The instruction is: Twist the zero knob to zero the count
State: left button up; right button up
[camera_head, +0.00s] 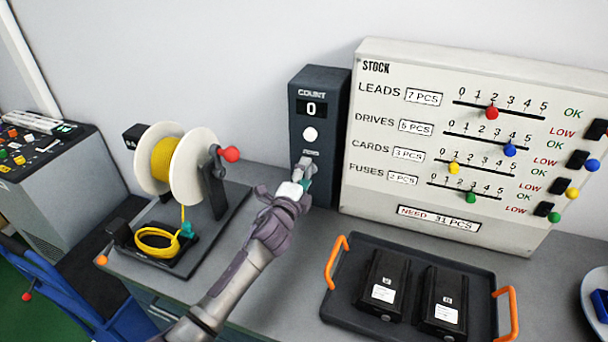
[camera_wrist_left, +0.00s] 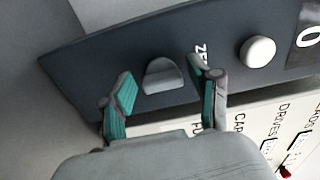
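The dark counter box (camera_head: 318,90) labelled COUNT stands against the wall, and its display (camera_head: 311,108) reads 0. A round white button (camera_head: 310,134) is below the display; it also shows in the left wrist view (camera_wrist_left: 258,52). The grey zero knob (camera_wrist_left: 163,76) is on the box's face beside lettering that starts with "ZE". My left gripper (camera_head: 303,174) is at the lower front of the box and hides the knob in the head view. In the left wrist view its green-padded fingers are open, one on each side of the knob, with gaps visible. My right gripper is out of view.
A white STOCK board (camera_head: 450,140) with coloured sliders stands right of the counter. A yellow wire spool (camera_head: 180,160) on a stand is to the left. A dark tray (camera_head: 345,296) with orange handles and two black packs lies in front. A control console (camera_head: 40,165) stands at far left.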

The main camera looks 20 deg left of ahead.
pick_arm(q)
jog(key=shift+s, duration=0.1)
jog(key=s, duration=1.2)
jog(key=shift+a, duration=0.25)
jog(key=shift+w, duration=0.1)
